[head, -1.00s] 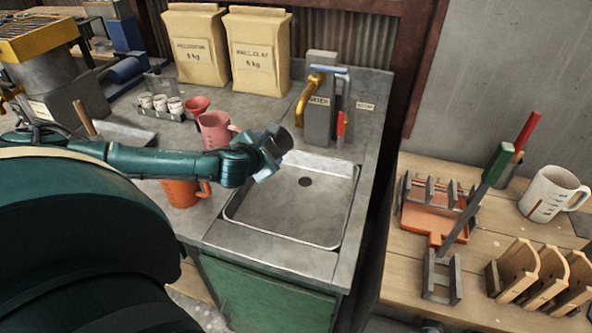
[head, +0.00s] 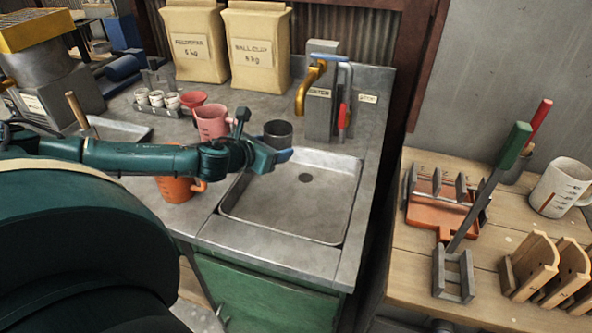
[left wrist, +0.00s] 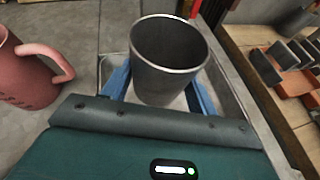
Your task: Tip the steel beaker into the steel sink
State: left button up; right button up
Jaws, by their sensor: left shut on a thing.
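The steel beaker (head: 278,133) is dark grey and looks upright in the head view, at the back left corner of the steel sink (head: 325,224). My left gripper (head: 272,151) is shut on it. In the left wrist view the beaker (left wrist: 168,62) sits between the two blue fingers of my left gripper (left wrist: 160,88), with its open mouth showing. Its inside looks plain grey, and I see no contents. The sink basin is empty, with a dark drain near its middle. My right gripper is not in view.
A pink jug (head: 211,122) stands close behind my left forearm, and an orange jug (head: 178,189) stands left of the sink. A brass tap (head: 309,88) rises behind the basin. A wooden bench (head: 415,262) with racks stands at the right.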

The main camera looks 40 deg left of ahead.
pick_arm(q)
jog(key=shift+d+f+b, duration=0.1)
jog(key=shift+f+b, duration=0.2)
jog(key=shift+r+n, duration=0.1)
jog(key=shift+n, duration=0.2)
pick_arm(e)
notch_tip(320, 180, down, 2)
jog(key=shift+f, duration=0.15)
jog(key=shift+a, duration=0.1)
pick_arm(q)
notch_tip(320, 180, up, 3)
jog(key=p, duration=0.3)
jog(key=shift+r+p, duration=0.1)
jog(key=shift+p, duration=0.3)
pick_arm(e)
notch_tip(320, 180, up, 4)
pick_arm(q)
jog(key=shift+s, duration=0.1)
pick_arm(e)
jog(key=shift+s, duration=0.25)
